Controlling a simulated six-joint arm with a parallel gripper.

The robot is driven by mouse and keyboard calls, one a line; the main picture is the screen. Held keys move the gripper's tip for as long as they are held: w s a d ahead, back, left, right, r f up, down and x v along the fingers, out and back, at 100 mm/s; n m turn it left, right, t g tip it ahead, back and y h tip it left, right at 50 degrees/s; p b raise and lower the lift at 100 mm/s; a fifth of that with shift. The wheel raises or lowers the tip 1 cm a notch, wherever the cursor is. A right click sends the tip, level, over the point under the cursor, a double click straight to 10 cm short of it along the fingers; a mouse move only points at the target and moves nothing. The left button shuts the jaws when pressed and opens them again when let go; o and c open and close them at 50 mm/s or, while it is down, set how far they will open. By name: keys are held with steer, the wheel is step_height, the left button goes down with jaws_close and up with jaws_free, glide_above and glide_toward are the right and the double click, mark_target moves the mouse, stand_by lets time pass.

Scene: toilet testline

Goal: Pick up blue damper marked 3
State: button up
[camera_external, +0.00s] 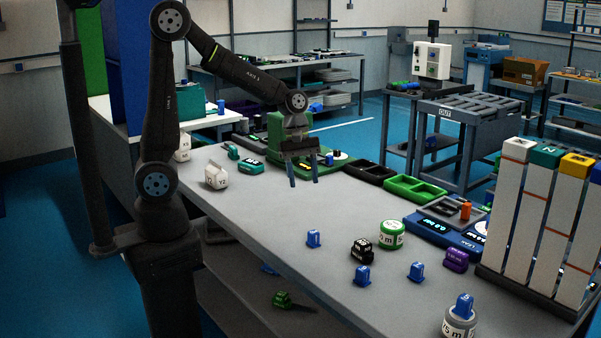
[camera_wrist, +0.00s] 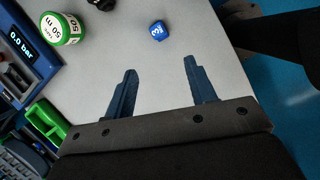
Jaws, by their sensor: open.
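A blue damper with a white 3 on its face (camera_wrist: 158,31) lies on the grey table in the wrist view, ahead of the fingertips and roughly between them. In the external view a blue damper (camera_external: 313,239) near the table's near edge appears to be the same one, its mark too small to read. My gripper (camera_external: 304,181) hangs above the table behind it, pointing down. In the wrist view the fingers of my gripper (camera_wrist: 160,67) are apart with nothing between them.
Other blue dampers (camera_external: 362,275) (camera_external: 416,271) lie to the right, and another (camera_external: 464,305) sits on a white roll. Bare table surrounds the nearest damper.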

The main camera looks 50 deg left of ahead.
steer(key=a+n, duration=0.1)
steer(key=n, duration=0.2)
glide_toward(314, 232)
steer(key=shift+h, duration=0.3)
steer(key=x, duration=0.2)
steer(key=a+x, duration=0.1)
steer(key=x, duration=0.2)
steer(key=shift+w+f, duration=0.1)
steer(key=shift+f, duration=0.2)
steer(key=x, duration=0.3)
steer(key=shift+s+d+f, duration=0.2)
steer(key=shift+d, duration=0.1)
steer(key=shift+x, duration=0.8)
steer(key=c, duration=1.1)
steer(key=shift+o, duration=0.2)
steer(key=shift+r, duration=0.15)
